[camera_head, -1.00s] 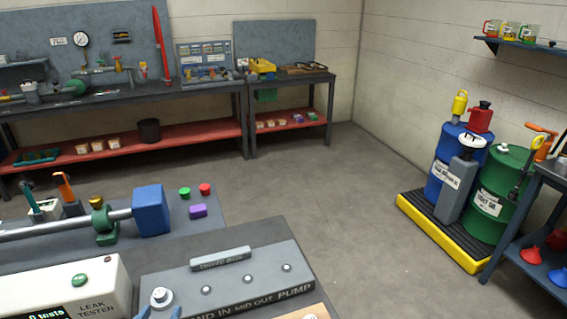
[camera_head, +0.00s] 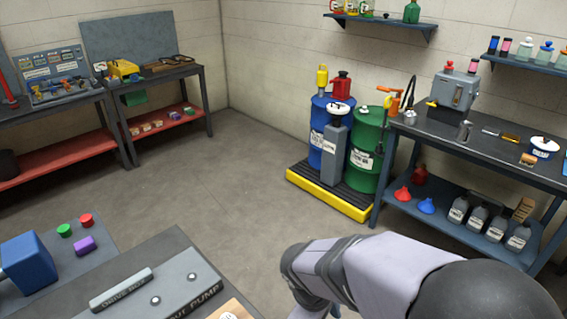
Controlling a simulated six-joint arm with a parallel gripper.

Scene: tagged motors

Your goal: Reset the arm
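My arm (camera_head: 370,275) shows at the bottom right of the head view as pale grey and dark links. It reaches in from the lower right corner and bends down at the bottom edge. My gripper is out of the frame, so its fingers and anything in them are hidden. The grey board with the raised lettering (camera_head: 165,285), partly reading "PUMP", lies at the lower left, to the left of my arm.
A blue block (camera_head: 30,262) and a purple block (camera_head: 85,246) are at the left. Blue (camera_head: 318,140) and green (camera_head: 367,150) drums stand on a yellow-edged pallet (camera_head: 330,198). A dark workbench (camera_head: 470,150) stands at right. The middle floor (camera_head: 215,180) is clear.

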